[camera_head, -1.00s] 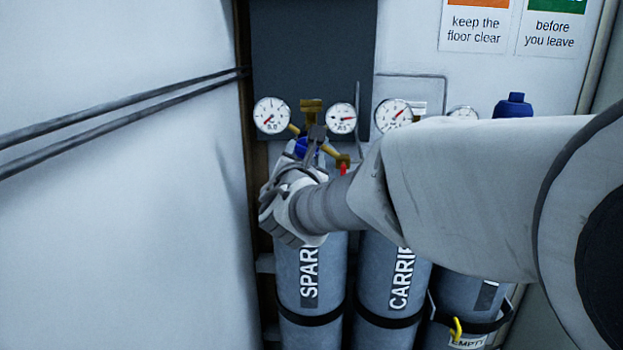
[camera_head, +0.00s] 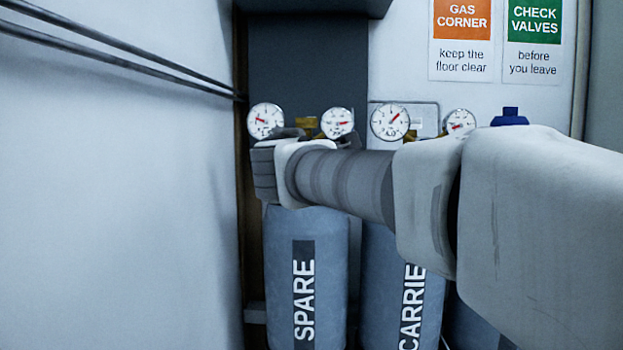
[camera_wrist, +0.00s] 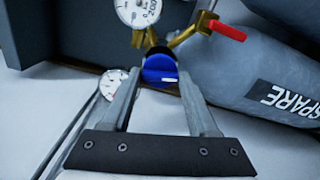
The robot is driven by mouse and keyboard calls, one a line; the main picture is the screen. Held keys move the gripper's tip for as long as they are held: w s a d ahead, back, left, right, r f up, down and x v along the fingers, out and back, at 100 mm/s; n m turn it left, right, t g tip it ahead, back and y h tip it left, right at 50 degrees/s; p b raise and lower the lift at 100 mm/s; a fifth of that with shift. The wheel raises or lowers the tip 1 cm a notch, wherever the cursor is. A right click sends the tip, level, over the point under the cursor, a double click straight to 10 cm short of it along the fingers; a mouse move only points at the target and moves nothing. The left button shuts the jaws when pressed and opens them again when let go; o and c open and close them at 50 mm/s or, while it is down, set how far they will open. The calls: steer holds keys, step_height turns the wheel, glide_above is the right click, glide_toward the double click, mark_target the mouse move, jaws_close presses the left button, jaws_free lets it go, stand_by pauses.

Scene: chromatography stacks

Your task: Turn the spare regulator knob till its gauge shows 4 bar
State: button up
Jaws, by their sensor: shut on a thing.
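The spare cylinder (camera_head: 275,280) stands left in the head view, labelled SPARE. Its regulator's left gauge (camera_head: 266,120) has a red needle pointing left and slightly up; the numbers are too small to read. This gauge is partly visible behind a finger in the wrist view (camera_wrist: 112,85). The right gauge (camera_head: 337,122) is marked 200 in the wrist view (camera_wrist: 138,10). The blue regulator knob (camera_wrist: 158,70), with a white mark, sits between my fingers. My gripper (camera_wrist: 158,82) is shut on it. My arm hides the knob in the head view.
A red-handled valve (camera_wrist: 226,31) is close beside the knob. The carrier cylinder (camera_head: 385,260) with its gauge (camera_head: 390,121) stands just right. A wall (camera_head: 120,190) with dark pipes is on the left.

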steer(key=shift+f+m+b, duration=0.1)
steer(key=shift+m+b, duration=4.1)
steer(key=o, duration=1.4)
steer(key=shift+s, duration=0.15)
